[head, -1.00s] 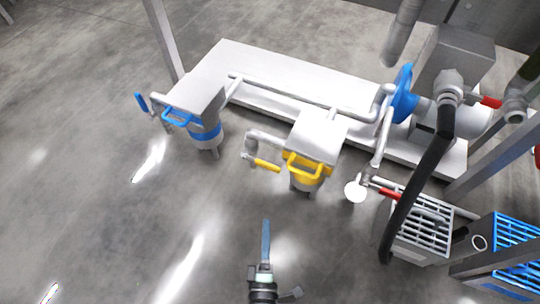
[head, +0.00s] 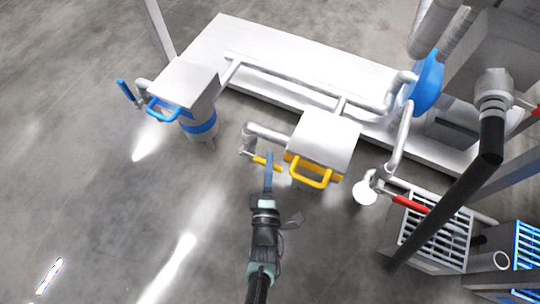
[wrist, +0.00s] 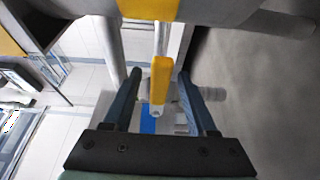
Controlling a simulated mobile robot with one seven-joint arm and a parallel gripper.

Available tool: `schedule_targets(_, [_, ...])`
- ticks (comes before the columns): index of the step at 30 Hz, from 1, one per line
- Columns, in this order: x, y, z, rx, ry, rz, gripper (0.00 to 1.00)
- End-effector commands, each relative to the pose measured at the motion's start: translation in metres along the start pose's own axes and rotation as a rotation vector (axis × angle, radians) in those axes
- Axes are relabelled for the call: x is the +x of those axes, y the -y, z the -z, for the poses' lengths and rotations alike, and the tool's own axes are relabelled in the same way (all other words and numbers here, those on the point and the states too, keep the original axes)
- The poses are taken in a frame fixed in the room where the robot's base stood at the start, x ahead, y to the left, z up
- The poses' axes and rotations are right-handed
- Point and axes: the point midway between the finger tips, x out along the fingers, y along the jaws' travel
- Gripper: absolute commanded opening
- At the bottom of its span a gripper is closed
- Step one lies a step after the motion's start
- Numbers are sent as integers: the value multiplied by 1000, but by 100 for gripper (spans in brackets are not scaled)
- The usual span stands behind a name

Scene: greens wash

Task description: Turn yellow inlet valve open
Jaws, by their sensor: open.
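The yellow inlet valve handle (head: 262,162) sticks out from a grey pipe elbow, left of the yellow-banded canister (head: 322,150) in the head view. In the wrist view the yellow handle (wrist: 160,84) hangs between my two fingers, with a gap on each side. My gripper (wrist: 156,88) is open, its dark blue fingers on either side of the handle, seemingly not touching it. In the head view my gripper (head: 269,160) reaches up from below, and a finger partly covers the handle's right end.
A blue-banded canister (head: 190,95) with a blue valve handle (head: 126,92) stands to the left. A red handle (head: 410,204) and slatted crates (head: 436,238) are at the right. A white platform (head: 262,45) lies behind. The floor at left is clear.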

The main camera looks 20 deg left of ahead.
Motion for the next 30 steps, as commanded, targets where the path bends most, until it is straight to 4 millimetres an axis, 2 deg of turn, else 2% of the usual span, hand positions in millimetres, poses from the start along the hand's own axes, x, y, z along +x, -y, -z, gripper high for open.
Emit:
schedule_targets(3, [19, 3, 0, -1, -1, -2, 57])
schedule_targets(7, [31, 2, 0, 0, -1, -1, 57])
schedule_targets(18, [36, 0, 0, 0, 0, 0, 57])
schedule_targets(27, [35, 0, 0, 0, 0, 1, 4])
schedule_targets(28, [35, 0, 0, 0, 0, 1, 0])
schedule_targets(30, [35, 0, 0, 0, 0, 1, 0])
